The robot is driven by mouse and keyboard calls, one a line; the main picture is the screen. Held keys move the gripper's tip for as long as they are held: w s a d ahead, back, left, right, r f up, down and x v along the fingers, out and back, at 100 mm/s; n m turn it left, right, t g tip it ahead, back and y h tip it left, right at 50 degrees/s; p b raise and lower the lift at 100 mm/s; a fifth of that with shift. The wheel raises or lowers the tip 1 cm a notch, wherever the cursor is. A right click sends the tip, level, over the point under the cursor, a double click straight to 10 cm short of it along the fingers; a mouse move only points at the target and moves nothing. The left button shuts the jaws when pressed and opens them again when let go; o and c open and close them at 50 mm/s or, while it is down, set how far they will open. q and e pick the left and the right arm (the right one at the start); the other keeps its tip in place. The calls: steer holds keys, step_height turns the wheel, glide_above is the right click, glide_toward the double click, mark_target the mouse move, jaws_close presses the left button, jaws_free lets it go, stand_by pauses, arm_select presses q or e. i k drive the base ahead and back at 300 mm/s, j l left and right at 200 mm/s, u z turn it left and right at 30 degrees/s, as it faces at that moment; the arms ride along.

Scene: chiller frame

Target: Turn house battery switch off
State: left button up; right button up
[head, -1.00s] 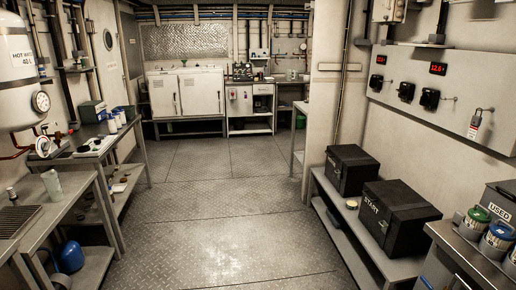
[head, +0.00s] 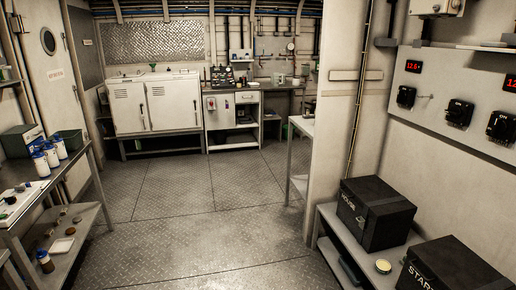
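Black rotary switches are mounted on the right wall panel (head: 440,72): a left one (head: 406,96), a middle one (head: 459,112) and a right one (head: 500,126). Small white lettering on the two right ones looks like ON; which switch is the house one I cannot read. The house battery (head: 377,212) is a black box marked HOUSE on the shelf below the panel. A second black box marked START (head: 455,268) is nearer, cut off by the bottom edge. Neither of my grippers is in view.
The metal floor (head: 210,215) ahead is clear. The shelf unit (head: 345,262) under the batteries and a wall edge (head: 335,140) stand on the right. A bench (head: 40,195) with bottles runs along the left. White cabinets (head: 155,103) stand at the back.

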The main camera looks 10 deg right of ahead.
mark_target(402, 96)
steer(key=i+z, duration=0.1)
steer(key=i, duration=0.55)
steer(key=i+j, duration=0.1)
steer(key=i, duration=0.55)
steer(key=i+z, duration=0.15)
steer(key=i, duration=0.5)
steer(key=j, duration=0.05)
